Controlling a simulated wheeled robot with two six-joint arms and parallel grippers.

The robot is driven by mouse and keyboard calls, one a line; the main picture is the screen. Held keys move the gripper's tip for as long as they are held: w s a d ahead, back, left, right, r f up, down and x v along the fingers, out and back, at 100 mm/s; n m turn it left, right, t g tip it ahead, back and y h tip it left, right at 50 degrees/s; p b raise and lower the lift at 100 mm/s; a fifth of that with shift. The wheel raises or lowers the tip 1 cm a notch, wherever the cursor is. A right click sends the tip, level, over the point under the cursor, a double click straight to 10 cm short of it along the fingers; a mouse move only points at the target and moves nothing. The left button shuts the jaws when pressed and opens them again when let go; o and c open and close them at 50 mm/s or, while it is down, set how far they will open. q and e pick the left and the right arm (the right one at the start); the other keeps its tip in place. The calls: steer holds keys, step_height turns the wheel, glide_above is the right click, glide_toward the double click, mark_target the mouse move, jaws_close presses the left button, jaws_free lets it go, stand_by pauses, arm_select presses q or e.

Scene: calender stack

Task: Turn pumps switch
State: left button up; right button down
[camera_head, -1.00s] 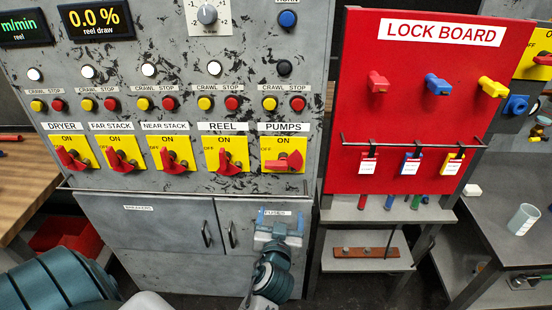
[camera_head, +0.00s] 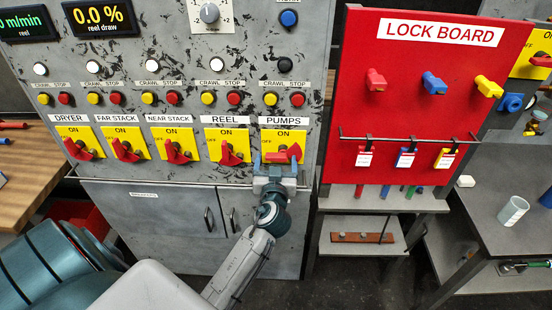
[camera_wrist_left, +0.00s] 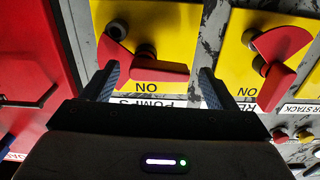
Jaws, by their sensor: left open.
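The PUMPS switch (camera_head: 283,155) is a red handle on a yellow plate at the right end of the switch row. In the head view its handle lies roughly level, unlike the slanted handles beside it. My left gripper (camera_head: 276,163) is just in front of the lower part of this plate. In the left wrist view the picture is upside down, and the red PUMPS handle (camera_wrist_left: 160,72) lies between the two open fingers of my left gripper (camera_wrist_left: 155,85). Both fingers look apart from the handle. My right gripper is not in view.
The REEL switch (camera_head: 230,152) is close on the left, and it also shows in the left wrist view (camera_wrist_left: 278,60). A metal rail (camera_head: 150,183) runs below the switches. The red lock board (camera_head: 420,75) stands to the right, with hanging padlocks and tags.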

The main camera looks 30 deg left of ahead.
arm_select(q)
steer(key=shift+w, duration=0.15)
steer(key=c, duration=1)
